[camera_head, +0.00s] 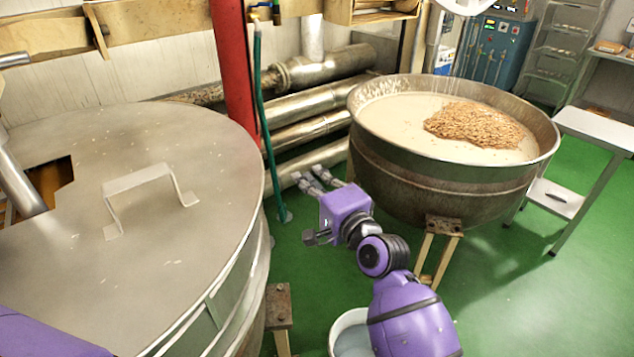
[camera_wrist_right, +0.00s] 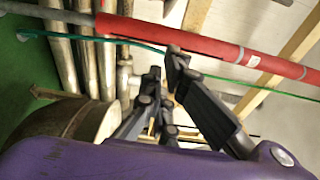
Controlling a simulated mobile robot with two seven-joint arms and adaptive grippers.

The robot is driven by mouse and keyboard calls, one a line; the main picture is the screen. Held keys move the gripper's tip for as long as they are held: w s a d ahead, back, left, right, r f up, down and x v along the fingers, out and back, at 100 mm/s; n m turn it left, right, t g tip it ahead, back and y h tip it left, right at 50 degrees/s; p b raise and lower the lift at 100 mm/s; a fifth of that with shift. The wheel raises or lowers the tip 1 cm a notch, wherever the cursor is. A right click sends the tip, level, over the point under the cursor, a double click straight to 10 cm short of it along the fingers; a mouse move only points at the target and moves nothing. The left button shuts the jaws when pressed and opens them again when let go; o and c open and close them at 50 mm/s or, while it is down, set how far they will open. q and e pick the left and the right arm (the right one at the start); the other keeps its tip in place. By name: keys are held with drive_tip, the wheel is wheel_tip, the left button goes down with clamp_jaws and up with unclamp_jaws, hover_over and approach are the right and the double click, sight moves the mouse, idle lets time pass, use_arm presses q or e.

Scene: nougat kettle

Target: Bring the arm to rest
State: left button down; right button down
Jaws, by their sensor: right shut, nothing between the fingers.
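My right arm (camera_head: 408,315) reaches up from the bottom of the head view, its purple wrist (camera_head: 345,203) between the covered vat and the open kettle. My right gripper (camera_head: 308,174) points up and left over the floor in front of the metal pipes. Its dark fingers also show in the right wrist view (camera_wrist_right: 165,70), shut with nothing between them. The gripper appears apart from everything around it. A purple part of my left arm (camera_head: 40,335) shows at the lower left of the head view; the left gripper is out of view.
A large vat with a metal lid (camera_head: 230,165) fills the left. A kettle (camera_head: 430,180) with pale mass and a heap of nuts (camera_head: 475,125) stands right. A red pipe (camera_head: 232,60) rises behind. A bucket (camera_head: 340,325) is partly hidden below my arm.

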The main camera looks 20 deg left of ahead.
drive_tip(key=s+d+f+n+t+h+p, duration=0.1)
drive_tip(key=s+d+f+n+h, duration=0.35)
drive_tip(key=d+f, duration=0.7)
drive_tip(key=s+d+f+n+t+h+p, duration=0.1)
drive_tip(key=s+d+f+n+h, duration=0.4)
drive_tip(key=d+f, duration=0.7)
use_arm(q)
drive_tip(key=r, duration=0.1)
drive_tip(key=r+p, duration=0.1)
drive_tip(key=w+d, duration=0.1)
drive_tip(key=shift+r, duration=0.4)
use_arm(e)
drive_tip(key=s+d+f+g+h, duration=0.1)
drive_tip(key=s+d+f, duration=0.2)
drive_tip(key=s+d, duration=0.3)
drive_tip(key=s+d+f+m+g+h, duration=0.1)
drive_tip(key=s+d+f, duration=0.3)
drive_tip(key=s, duration=0.9)
drive_tip(key=s+d+f+g+h, duration=0.2)
drive_tip(key=s+d+f, duration=0.2)
drive_tip(key=s+d, duration=0.4)
drive_tip(key=s, duration=0.2)
drive_tip(key=shift+s+d+g, duration=0.25)
drive_tip(key=shift+s+g, duration=0.1)
drive_tip(key=shift+g, duration=0.05)
